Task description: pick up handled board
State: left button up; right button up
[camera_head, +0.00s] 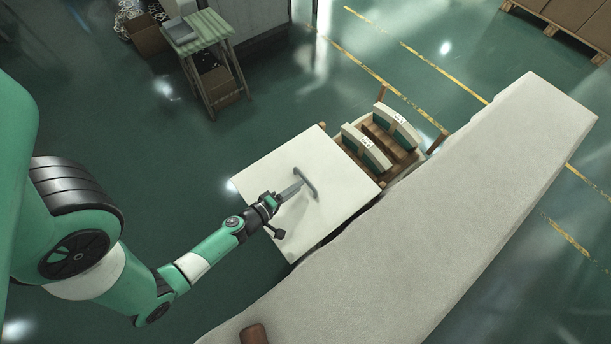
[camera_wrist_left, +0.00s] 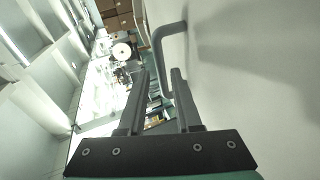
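The handled board (camera_head: 272,160) is a large off-white panel with a grey bar handle (camera_head: 306,182) on its face, in the middle of the head view. In the left wrist view the board (camera_wrist_left: 255,60) fills the right side, and its bent handle (camera_wrist_left: 160,42) stands out from the face just beyond my fingertips. My left gripper (camera_head: 296,187) is beside the handle. In the left wrist view my left gripper (camera_wrist_left: 161,75) is open, with the handle's near end around the gap, close to the right finger. Contact cannot be told. My right gripper is not in view.
A long pale bench (camera_head: 430,230) runs diagonally beside the board. A wooden rack (camera_head: 384,150) with curved, labelled pieces stands behind it. A small striped table (camera_head: 200,32) is at the upper left. Green floor (camera_head: 330,80) lies open between them.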

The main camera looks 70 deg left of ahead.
aim_at(305, 178)
pick_arm(q)
jog(key=x, duration=0.5)
jog(key=shift+w+a+f, duration=0.15)
jog(key=shift+a, duration=0.35)
jog(key=shift+d, duration=0.1)
grip_shut()
dwell(0.9)
